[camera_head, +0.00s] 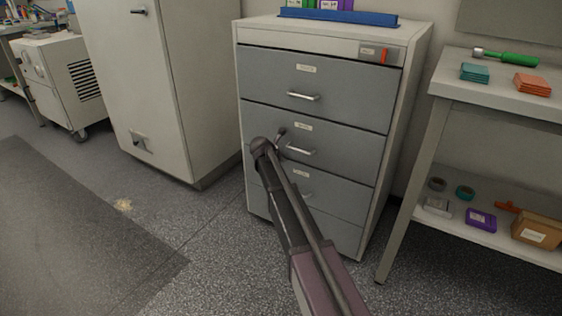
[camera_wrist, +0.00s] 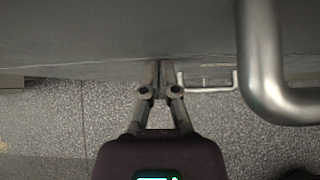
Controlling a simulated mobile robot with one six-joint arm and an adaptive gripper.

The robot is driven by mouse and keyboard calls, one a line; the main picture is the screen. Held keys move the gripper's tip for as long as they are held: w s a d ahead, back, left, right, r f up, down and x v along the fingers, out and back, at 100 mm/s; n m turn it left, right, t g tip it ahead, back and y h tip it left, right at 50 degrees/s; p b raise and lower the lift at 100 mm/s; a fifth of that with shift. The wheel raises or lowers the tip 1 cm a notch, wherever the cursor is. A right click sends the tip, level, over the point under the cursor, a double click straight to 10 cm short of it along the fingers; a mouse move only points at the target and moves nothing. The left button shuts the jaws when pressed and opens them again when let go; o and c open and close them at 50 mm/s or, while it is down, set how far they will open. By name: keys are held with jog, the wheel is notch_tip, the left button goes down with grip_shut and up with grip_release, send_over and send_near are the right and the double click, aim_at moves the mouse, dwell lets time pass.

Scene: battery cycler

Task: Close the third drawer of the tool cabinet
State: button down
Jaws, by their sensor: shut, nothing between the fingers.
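The tool cabinet (camera_head: 419,62) stands in the middle of the head view with a stack of grey drawers. The third drawer (camera_head: 335,200) is partly hidden by my arm, and its handle (camera_head: 306,194) shows just beside the arm. Its front looks about level with the others; I cannot tell whether a small gap remains. In the wrist view, my gripper (camera_wrist: 158,76) is shut and empty, its fingertips close to or against a grey drawer front (camera_wrist: 110,30). A large handle (camera_wrist: 262,60) is close at the right, and a smaller handle (camera_wrist: 212,88) shows farther off.
A tall pale cabinet (camera_head: 140,70) stands at the left. A workbench (camera_head: 500,97) with a green-handled tool and a loaded lower shelf (camera_head: 460,222) stands at the right. A blue tray (camera_head: 338,17) sits on the tool cabinet.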

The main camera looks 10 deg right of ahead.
jog(key=shift+w+d+r, duration=0.1)
jog(key=shift+w+d, duration=0.1)
jog(key=shift+d, duration=0.3)
jog(key=shift+a, duration=0.1)
jog(key=s+a+r+p, duration=0.6)
jog(key=s+a+p, duration=0.1)
jog(key=s+a, duration=0.1)
jog(key=shift+s+r, duration=0.3)
jog(key=shift+s, duration=0.25)
jog(key=shift+s, duration=0.1)
